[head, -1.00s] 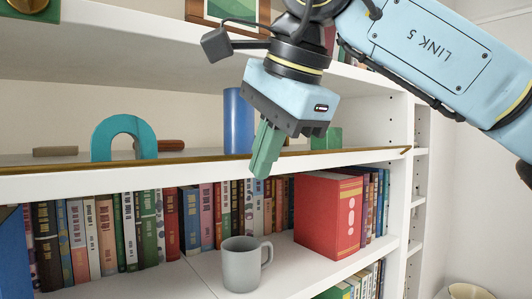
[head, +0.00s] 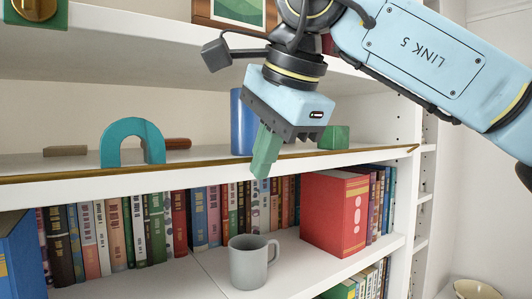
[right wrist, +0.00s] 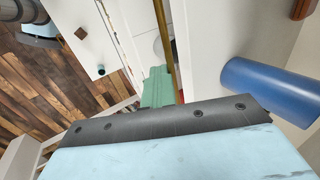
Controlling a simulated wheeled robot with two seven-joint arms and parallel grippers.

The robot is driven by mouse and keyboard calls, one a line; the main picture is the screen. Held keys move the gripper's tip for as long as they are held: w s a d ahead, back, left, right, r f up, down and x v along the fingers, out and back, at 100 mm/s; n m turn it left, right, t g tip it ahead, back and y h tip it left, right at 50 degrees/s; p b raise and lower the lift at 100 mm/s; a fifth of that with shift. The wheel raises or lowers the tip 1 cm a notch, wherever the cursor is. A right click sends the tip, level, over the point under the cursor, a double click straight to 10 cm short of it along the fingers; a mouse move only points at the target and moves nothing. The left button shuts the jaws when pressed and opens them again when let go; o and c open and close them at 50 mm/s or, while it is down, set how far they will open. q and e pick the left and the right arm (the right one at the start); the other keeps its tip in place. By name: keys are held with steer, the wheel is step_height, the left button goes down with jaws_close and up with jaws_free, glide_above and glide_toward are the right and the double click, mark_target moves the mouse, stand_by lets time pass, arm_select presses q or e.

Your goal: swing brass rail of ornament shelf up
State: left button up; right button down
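The brass rail (head: 350,151) lies low along the front edge of the ornament shelf (head: 100,184), its right end at the shelf's right side. My right gripper (head: 261,172) hangs in front of the shelf edge, its green fingers pointing down and crossing in front of the rail. The fingers look closed together with nothing between them. In the right wrist view the fingers (right wrist: 157,88) are just left of the rail (right wrist: 165,45), very close to it; I cannot tell whether they touch. My left gripper is not in view.
On the shelf stand a teal arch (head: 132,143), a blue cylinder (head: 239,125), a green block (head: 334,138) and small wooden pieces (head: 66,150). Below are rows of books, a red box-like book (head: 335,215) and a grey mug (head: 250,265). The upper shelf (head: 130,45) overhangs.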

steer(key=shift+w+a+p, duration=0.1)
steer(key=shift+w+p, duration=0.05)
steer(key=shift+p, duration=0.25)
steer(key=shift+s+d+b, duration=0.7)
steer(key=shift+s, duration=0.25)
steer(key=shift+s+d+b, duration=0.65)
steer(key=shift+s+b, duration=0.05)
steer(key=shift+s, duration=0.2)
